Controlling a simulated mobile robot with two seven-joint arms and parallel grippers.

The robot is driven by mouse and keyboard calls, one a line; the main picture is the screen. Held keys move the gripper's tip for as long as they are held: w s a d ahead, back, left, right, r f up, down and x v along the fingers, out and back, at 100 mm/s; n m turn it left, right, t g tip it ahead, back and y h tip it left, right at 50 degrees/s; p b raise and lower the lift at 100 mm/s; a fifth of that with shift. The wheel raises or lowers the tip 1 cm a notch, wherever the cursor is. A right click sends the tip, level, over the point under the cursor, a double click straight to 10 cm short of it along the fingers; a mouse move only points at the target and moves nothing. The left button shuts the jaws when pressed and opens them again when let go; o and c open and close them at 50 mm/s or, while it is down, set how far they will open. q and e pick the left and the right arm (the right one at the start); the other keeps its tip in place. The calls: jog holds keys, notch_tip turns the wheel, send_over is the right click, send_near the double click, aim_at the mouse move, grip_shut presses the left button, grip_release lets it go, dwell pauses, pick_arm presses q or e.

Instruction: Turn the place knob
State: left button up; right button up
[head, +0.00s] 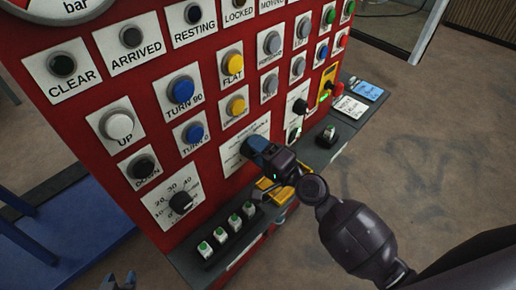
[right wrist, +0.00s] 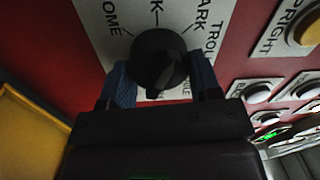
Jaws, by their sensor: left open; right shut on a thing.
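The place knob (right wrist: 158,62) is a round black knob with a raised grip. It sits on a white label plate (right wrist: 112,22) with partly readable words such as HOME and PARK. My right gripper (right wrist: 162,84) has its two blue fingers on either side of the knob and is shut on it. In the head view the right gripper (head: 257,148) reaches the red panel at that plate (head: 232,157) and hides most of the knob. My left gripper (head: 123,281) shows only its blue fingertips at the bottom edge, open and away from the panel.
The red panel (head: 138,196) carries several push buttons and a black dial (head: 182,202) left of the right gripper. A dark ledge with green-lit switches (head: 220,239) juts out below. A yellow piece (head: 272,188) lies under the gripper. Open floor (head: 430,150) is to the right.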

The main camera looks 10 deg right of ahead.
jog(key=m, duration=0.3)
jog(key=shift+m, duration=0.7)
jog(key=shift+f, duration=0.1)
jog(key=o, duration=0.9)
